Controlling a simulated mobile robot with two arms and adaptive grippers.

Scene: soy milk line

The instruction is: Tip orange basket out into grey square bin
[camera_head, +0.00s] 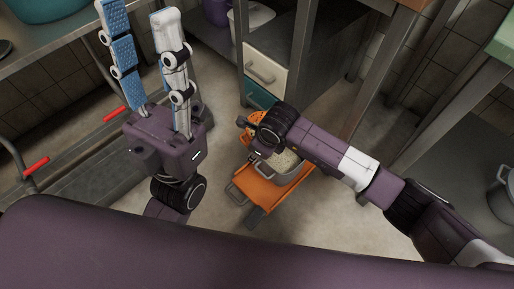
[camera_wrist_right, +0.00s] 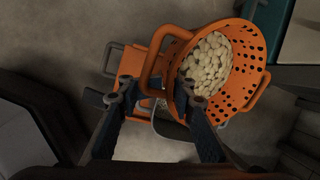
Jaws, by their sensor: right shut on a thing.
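The orange basket (camera_wrist_right: 247,75) is perforated and has loop handles. It is tilted, with pale beans (camera_wrist_right: 207,62) gathered inside. My right gripper (camera_wrist_right: 157,92) is shut on its near handle. In the head view the basket (camera_head: 257,119) is mostly hidden behind my right wrist. The grey square bin (camera_head: 290,178) stands just below my right gripper, with pale contents visible inside. In the wrist view only part of it shows, behind the fingers. My left gripper (camera_head: 143,25) is raised at the upper left, empty, its blue-padded fingers apart.
The bin rests on an orange cart (camera_head: 262,190) with a grey handle. A drawer cabinet (camera_head: 266,72) stands behind the basket, and metal table legs rise to the right. A grey bench with red handles (camera_head: 36,166) is on the left. Floor is clear around the cart's front.

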